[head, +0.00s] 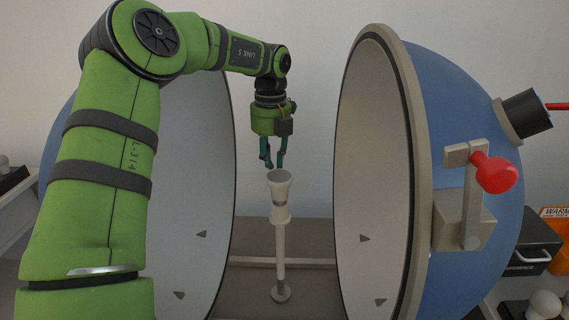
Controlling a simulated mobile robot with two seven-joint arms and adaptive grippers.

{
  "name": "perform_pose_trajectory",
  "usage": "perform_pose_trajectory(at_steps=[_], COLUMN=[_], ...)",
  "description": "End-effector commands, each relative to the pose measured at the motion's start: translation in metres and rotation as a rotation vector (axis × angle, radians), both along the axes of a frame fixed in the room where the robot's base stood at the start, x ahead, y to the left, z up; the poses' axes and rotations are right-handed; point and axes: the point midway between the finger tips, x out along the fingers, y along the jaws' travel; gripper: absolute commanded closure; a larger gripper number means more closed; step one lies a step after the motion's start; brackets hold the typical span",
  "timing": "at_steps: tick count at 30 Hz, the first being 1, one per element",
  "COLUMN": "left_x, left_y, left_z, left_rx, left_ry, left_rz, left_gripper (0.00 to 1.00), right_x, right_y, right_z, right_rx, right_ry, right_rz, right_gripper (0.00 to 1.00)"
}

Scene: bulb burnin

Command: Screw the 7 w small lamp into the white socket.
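The white socket (280,196) stands upright, open end up, on a slim pale post between the two halves of an opened sphere. My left gripper (273,165) points down just above the socket's mouth, slightly left of its middle. Its teal fingers are apart with a narrow gap, and I see no lamp between them. The fingertips look close to the rim; I cannot tell whether they touch it. The inside of the socket is mostly hidden. I cannot pick out the 7 w small lamp. My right gripper is not in view.
The left half-shell (190,200) and right half-shell (372,160) flank the post closely. A lever with a red knob (497,173) sits on the right shell. White bulbs (543,304), a black case (530,245) and an orange warning box (557,222) are at the lower right.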

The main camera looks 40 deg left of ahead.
Motion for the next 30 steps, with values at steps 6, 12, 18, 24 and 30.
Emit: perform_pose_trajectory(at_steps=[6, 12, 18, 24, 30], left_x=[0.0004, 0.0012, 0.0015, 0.0017, 0.0017], left_y=[0.0066, 0.0064, 0.0061, 0.006, 0.0059], left_z=[0.0012, 0.0018, 0.0038, 0.0032, 0.0032], left_rx=[0.001, 0.0, 0.0, 0.0, -0.001], left_ry=[-0.006, -0.01, -0.011, -0.011, -0.012], left_rz=[0.204, 0.206, 0.203, 0.202, 0.202], left_gripper=[0.8, 0.8, 0.8, 0.84, 1.0], right_x=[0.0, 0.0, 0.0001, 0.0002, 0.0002], right_y=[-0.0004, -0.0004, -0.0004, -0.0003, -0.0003], right_z=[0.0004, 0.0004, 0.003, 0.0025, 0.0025], right_rx=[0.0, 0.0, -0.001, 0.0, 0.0], right_ry=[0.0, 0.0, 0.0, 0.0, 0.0], right_rz=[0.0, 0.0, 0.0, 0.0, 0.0], right_gripper=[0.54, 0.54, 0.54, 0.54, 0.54])
